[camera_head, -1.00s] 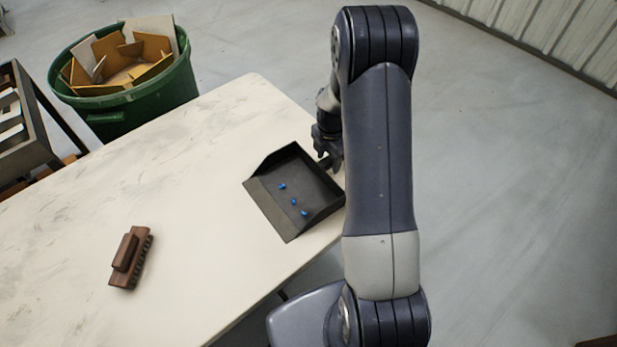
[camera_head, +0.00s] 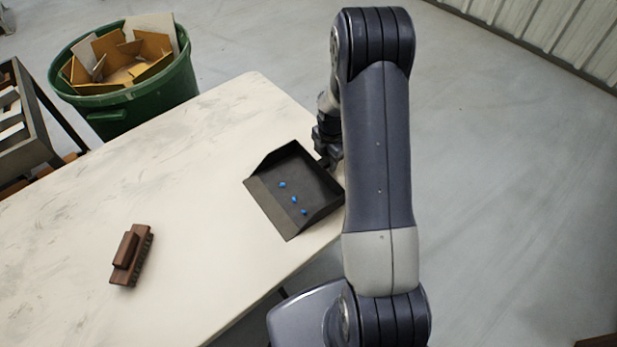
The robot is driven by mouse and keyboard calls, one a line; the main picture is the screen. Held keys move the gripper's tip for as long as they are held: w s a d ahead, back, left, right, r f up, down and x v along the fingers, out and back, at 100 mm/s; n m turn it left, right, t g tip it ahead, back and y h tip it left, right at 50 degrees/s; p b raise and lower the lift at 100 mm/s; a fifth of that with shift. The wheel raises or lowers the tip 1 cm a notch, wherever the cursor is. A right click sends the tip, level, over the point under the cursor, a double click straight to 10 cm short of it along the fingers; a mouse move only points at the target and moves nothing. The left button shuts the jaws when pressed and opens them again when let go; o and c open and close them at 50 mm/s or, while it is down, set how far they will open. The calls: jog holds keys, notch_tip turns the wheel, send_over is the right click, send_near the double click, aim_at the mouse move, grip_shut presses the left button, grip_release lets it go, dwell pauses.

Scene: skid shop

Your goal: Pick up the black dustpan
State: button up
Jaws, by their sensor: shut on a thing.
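The black dustpan (camera_head: 272,205) lies on the white table near its right edge, its open lip toward the lower left. Three small blue bits (camera_head: 294,199) lie inside it. My gripper (camera_head: 328,160) is at the dustpan's back right side, where the handle is, and is shut on it. My arm hides most of the handle and part of the fingers. The dustpan appears to rest on the table; I cannot tell any gap under it.
A green bin (camera_head: 125,105) full of cardboard pieces stands beyond the table. A dark rack (camera_head: 35,125) stands at the far left. The middle of the table is clear.

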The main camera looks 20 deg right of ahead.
grip_shut()
jog(key=shift+r, duration=0.15)
jog(key=shift+r, duration=0.25)
notch_tip(320, 180, up, 9)
jog(key=shift+r+b, duration=0.15)
jog(key=shift+b, duration=0.35)
